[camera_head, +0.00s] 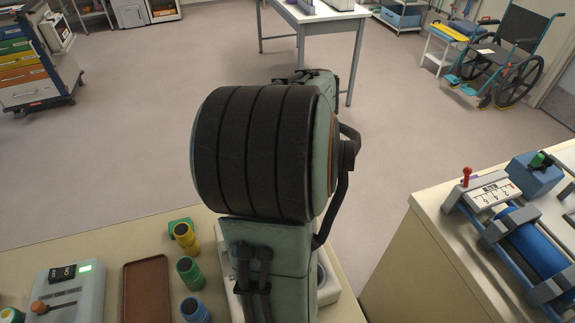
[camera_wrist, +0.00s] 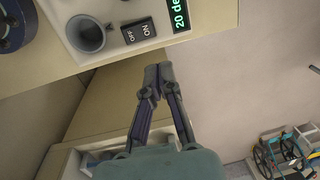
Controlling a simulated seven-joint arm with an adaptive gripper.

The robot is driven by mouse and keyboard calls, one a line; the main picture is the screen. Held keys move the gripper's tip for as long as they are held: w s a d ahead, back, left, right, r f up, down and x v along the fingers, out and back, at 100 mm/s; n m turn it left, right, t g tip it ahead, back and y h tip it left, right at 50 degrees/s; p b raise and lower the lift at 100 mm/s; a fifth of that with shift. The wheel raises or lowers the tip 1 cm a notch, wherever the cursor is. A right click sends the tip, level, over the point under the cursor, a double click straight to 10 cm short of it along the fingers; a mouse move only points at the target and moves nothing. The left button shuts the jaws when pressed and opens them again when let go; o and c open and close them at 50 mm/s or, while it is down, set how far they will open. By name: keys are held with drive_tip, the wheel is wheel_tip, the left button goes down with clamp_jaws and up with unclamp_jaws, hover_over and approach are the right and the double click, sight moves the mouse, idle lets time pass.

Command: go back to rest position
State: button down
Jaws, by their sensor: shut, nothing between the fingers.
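My gripper (camera_wrist: 156,78) is shut and empty in the wrist view, with its fingertips together. It points past the edge of a beige cabinet (camera_wrist: 108,108), and nothing is between the fingers. In the head view my arm fills the middle of the picture, and the gripper itself cannot be made out there.
A grey device (camera_head: 72,292), brown tray (camera_head: 146,290) and yellow (camera_head: 186,238), green (camera_head: 190,272) and blue (camera_head: 194,310) cylinders are on the near bench. The right bench holds a blue cylinder (camera_head: 535,255). A wheelchair (camera_head: 505,60) stands far right. Open floor (camera_head: 110,150) lies beyond.

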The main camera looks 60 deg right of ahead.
drive_tip(key=w+a+r+n+t, duration=0.1)
drive_tip(key=w+a+r+n, duration=0.1)
drive_tip(key=w+a+n, duration=0.3)
drive_tip(key=w+a+r+t+y, duration=0.1)
drive_tip(key=w+a+r, duration=0.1)
drive_tip(key=a, duration=0.4)
drive_tip(key=w+a+r+n+t, duration=0.1)
drive_tip(key=w+a+r+n, duration=0.1)
drive_tip(key=w+a+n, duration=0.3)
drive_tip(key=s+a+n+g+y, duration=0.1)
drive_tip(key=s+a+n, duration=0.1)
drive_tip(key=a+n, duration=0.35)
drive_tip(key=s+a+n, duration=0.2)
drive_tip(key=s+a, duration=0.1)
drive_tip(key=a, duration=0.5)
drive_tip(key=s+a+f+n+g, duration=0.3)
drive_tip(key=s+n, duration=0.4)
drive_tip(key=n, duration=0.3)
drive_tip(key=shift+s+f+n+h, duration=0.25)
drive_tip(key=shift+f+n+h, duration=0.1)
drive_tip(key=shift+f, duration=0.35)
